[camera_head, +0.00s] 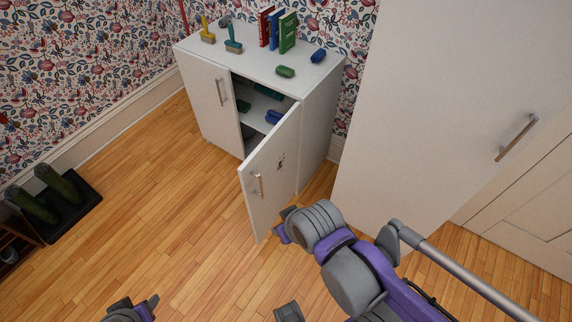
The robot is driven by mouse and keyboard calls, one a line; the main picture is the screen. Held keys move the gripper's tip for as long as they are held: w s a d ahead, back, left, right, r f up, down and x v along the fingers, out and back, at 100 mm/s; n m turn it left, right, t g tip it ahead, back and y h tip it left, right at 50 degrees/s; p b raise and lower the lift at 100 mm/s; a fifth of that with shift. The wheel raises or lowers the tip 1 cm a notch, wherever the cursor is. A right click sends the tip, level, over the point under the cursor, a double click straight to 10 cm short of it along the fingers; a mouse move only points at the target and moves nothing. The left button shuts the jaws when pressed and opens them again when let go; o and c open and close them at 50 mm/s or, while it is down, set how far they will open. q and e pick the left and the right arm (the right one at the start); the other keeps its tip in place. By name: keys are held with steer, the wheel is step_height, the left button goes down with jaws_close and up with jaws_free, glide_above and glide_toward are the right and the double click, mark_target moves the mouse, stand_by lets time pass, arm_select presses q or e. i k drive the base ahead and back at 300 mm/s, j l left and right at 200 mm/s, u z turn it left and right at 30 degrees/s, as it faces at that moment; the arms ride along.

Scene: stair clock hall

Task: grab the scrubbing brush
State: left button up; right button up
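A white low cabinet (320,125) stands against the papered wall with its right door (270,170) swung open. On its top lie a small green block-shaped item (285,72) and a small blue one (318,56). A yellow-handled brush (207,32) and a teal-handled brush (233,42) stand at the back left. I cannot tell which is the scrubbing brush. My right gripper (282,232) is low beside the open door's lower edge; its fingers are mostly hidden. My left gripper (138,309) is partly cut off at the bottom edge, away from the cabinet.
Inside the cabinet are a blue item (273,117), a green item (243,105) and a teal item (268,91). Red, blue and green books (288,33) stand on top. A tall white cupboard (430,110) is at right. Green boots (60,186) stand on a dark tray.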

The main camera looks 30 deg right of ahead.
mark_target(273, 117)
steer(key=z, duration=1)
